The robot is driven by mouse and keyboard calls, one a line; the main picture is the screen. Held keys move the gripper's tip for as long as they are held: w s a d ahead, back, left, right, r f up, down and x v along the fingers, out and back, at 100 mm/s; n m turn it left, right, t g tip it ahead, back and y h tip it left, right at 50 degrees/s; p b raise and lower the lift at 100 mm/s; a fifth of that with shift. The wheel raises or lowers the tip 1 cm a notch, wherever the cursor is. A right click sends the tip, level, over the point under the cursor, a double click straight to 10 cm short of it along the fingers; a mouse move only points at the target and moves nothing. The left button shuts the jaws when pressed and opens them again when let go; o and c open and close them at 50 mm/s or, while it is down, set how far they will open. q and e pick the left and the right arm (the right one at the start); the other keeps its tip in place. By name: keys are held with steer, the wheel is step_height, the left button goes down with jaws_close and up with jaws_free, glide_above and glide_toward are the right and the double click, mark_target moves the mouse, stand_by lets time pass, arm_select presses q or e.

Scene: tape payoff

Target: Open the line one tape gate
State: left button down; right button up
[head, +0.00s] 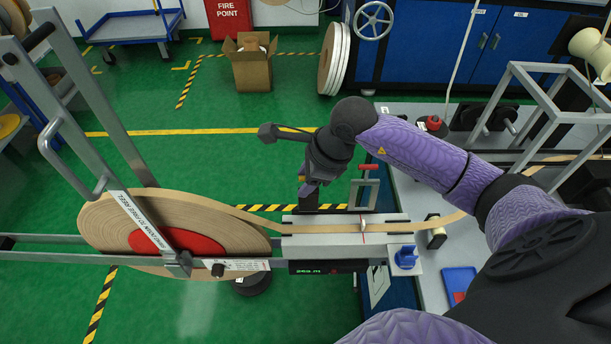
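Brown tape runs from a large reel (105,222) with a red centre across a grey guide block (325,246) and on to the right. A small upright metal frame with a red top (369,167) stands at the block's back edge; I cannot tell for sure whether it is the tape gate or whether it is open. My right gripper (308,190) points down just behind the block, left of that frame. Its fingers are dark and small, so their opening and any contact are unclear. My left gripper is out of view.
A blue knob (406,257) and a blue tray (459,281) are at right. A metal stand (548,117) is on the bench. An open carton (252,68) stands on clear green floor behind.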

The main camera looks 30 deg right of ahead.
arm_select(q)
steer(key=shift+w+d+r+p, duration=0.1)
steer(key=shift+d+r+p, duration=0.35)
arm_select(e)
steer(key=v, duration=1)
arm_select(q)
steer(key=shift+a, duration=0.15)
